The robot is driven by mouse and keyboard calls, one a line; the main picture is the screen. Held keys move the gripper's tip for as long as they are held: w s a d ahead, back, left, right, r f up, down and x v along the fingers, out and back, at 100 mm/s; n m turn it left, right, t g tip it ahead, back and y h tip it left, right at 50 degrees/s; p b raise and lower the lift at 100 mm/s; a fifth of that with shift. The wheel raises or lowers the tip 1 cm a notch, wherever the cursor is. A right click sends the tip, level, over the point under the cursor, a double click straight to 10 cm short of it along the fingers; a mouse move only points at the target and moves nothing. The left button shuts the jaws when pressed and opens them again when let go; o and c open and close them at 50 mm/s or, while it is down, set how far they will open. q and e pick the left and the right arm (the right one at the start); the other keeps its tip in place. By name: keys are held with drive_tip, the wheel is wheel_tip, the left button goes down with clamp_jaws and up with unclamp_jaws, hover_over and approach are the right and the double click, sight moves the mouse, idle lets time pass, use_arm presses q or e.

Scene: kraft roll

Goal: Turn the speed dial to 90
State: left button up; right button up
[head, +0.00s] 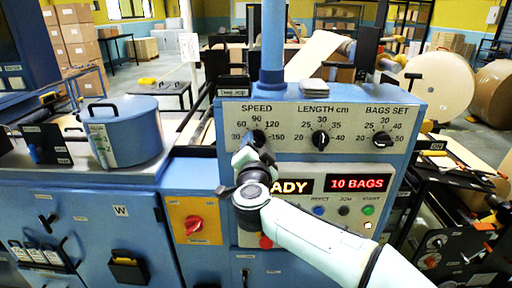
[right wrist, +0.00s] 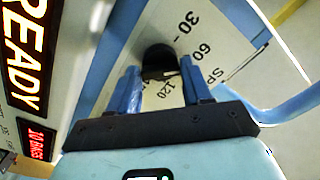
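The speed dial (head: 258,136) is a black knob at the left of the grey top panel, partly covered by my right gripper in the head view. Its scale runs from 30 to 150, with 90 at the top. My right gripper (head: 249,160) is in front of it. In the right wrist view, the two blue fingers (right wrist: 160,66) stand apart on either side of the black knob (right wrist: 159,60). I cannot tell whether they touch it. The 30, 60 and 120 marks show there; the knob's pointer is not readable. My left gripper is not in view.
The length dial (head: 320,140) and bags set dial (head: 382,139) are to the right on the same panel. Below are red displays (head: 357,184), small buttons and a red button (head: 266,242). A red rotary switch (head: 193,225) and a blue lidded pot (head: 124,130) are to the left.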

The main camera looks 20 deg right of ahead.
drive_tip(key=c, duration=0.5)
drive_tip(key=shift+o, duration=0.2)
drive_tip(key=m+b, duration=0.1)
drive_tip(key=m, duration=0.3)
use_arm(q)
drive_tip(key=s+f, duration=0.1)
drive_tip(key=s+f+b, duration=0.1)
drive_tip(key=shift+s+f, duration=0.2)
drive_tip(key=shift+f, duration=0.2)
use_arm(e)
drive_tip(key=m, duration=0.4)
drive_tip(key=shift+m, duration=0.3)
drive_tip(key=o, duration=1.1)
drive_tip(key=shift+c, duration=0.2)
